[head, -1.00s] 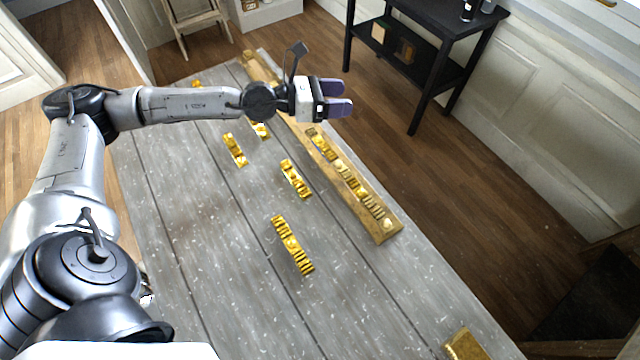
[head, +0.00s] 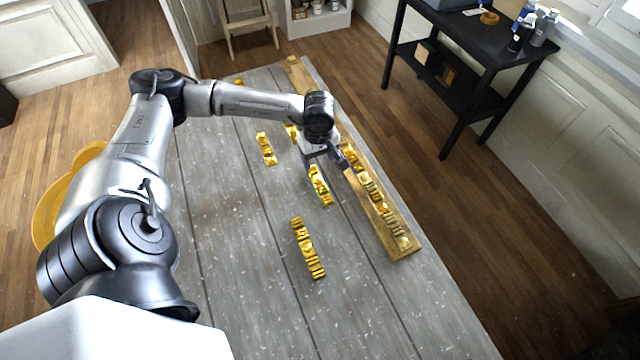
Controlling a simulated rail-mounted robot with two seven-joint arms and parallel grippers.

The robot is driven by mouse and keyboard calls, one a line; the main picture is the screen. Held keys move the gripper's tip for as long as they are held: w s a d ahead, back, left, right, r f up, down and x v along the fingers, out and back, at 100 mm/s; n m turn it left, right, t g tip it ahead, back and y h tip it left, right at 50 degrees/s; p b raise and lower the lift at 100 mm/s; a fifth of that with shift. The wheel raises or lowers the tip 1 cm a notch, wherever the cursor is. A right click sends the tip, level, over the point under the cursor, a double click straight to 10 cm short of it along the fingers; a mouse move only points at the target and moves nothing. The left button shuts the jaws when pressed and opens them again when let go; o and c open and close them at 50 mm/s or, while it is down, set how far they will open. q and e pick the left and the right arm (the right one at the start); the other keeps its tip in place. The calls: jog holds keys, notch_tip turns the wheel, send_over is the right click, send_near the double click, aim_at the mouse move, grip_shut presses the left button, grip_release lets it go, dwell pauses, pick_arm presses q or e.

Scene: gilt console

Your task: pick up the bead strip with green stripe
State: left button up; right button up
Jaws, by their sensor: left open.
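Several short gold bead strips lie apart on the grey plank table; I cannot make out a green stripe on any of them. The nearest strip (head: 308,248) is the longest. A middle strip (head: 320,186) lies beyond it, and a third strip (head: 265,148) lies farther left. Another strip (head: 290,131) is partly hidden by my left arm. My left gripper (head: 327,165) points down, open, at the far end of the middle strip, which shows between and below its fingers. I cannot tell its exact height or whether it touches. My right gripper is out of view.
A long gold board (head: 405,248) carrying a row of gold ornaments runs along the right side of the table (head: 240,270). A black side table (head: 470,60) with bottles stands beyond, at the right. The table's near part is clear.

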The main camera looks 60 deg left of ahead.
aim_at(319, 182)
pick_arm(q)
notch_tip(319, 182, down, 12)
jog(key=shift+w+f+p, duration=0.1)
jog(key=shift+f+p, duration=0.05)
jog(key=shift+p, duration=0.4)
jog(key=shift+c, duration=0.4)
jog(key=c, duration=1)
